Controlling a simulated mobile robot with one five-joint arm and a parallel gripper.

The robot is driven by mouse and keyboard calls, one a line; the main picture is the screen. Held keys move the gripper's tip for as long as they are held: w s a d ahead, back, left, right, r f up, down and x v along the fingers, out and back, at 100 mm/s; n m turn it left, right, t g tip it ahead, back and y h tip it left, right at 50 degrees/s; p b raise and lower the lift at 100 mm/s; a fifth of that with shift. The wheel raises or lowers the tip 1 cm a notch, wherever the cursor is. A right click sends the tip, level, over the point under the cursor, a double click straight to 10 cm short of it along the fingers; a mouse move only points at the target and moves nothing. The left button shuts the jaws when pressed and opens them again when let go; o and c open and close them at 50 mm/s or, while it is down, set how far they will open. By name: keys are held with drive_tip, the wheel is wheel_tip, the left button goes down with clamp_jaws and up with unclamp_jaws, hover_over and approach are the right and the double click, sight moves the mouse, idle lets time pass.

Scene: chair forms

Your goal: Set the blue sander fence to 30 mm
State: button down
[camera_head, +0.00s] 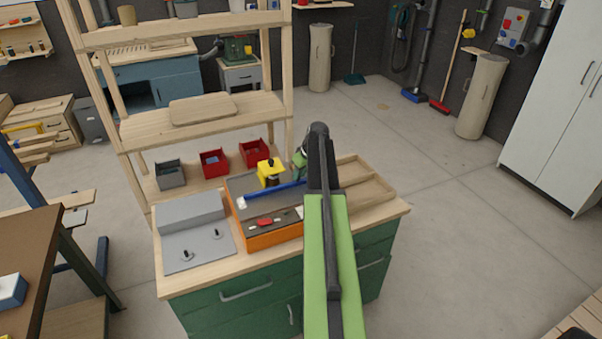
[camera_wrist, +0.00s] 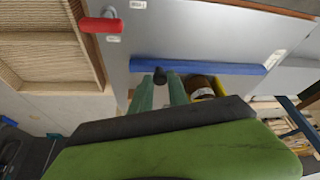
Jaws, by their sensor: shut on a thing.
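The blue fence (camera_head: 275,195) is a long bar lying across the grey top of the orange sander (camera_head: 272,238). In the wrist view the blue fence (camera_wrist: 200,66) crosses the grey table. A small black knob (camera_wrist: 160,75) sits beside the bar, between my two green fingertips. My gripper (camera_wrist: 160,88) is shut on this black knob. In the head view my gripper (camera_head: 300,168) is at the far right of the sander top, partly hidden by my arm. A red handle (camera_wrist: 100,25) shows at the table's edge in the wrist view. No readable scale number shows.
A yellow block with a black top (camera_head: 270,172) stands behind the fence. A wooden tray (camera_head: 365,188) lies right of the sander, and a grey machine (camera_head: 190,212) stands left. Red and grey bins (camera_head: 214,164) sit behind on the wooden shelf. Open floor lies to the right.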

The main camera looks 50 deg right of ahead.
drive_tip(key=shift+s+a, duration=0.2)
drive_tip(key=shift+s, duration=0.3)
drive_tip(key=shift+s+a, duration=0.2)
drive_tip(key=shift+s, duration=0.25)
drive_tip(key=c, duration=1.3)
unclamp_jaws()
drive_tip(key=shift+d, duration=0.1)
drive_tip(key=shift+o, duration=0.2)
drive_tip(key=shift+w, duration=0.1)
drive_tip(key=shift+r, duration=0.1)
drive_tip(key=shift+r+p, duration=0.3)
drive_tip(key=shift+p, duration=0.1)
drive_tip(key=p+v, duration=1.5)
drive_tip(key=v, duration=0.1)
drive_tip(key=shift+s+r, duration=0.2)
drive_tip(key=shift+r, duration=0.15)
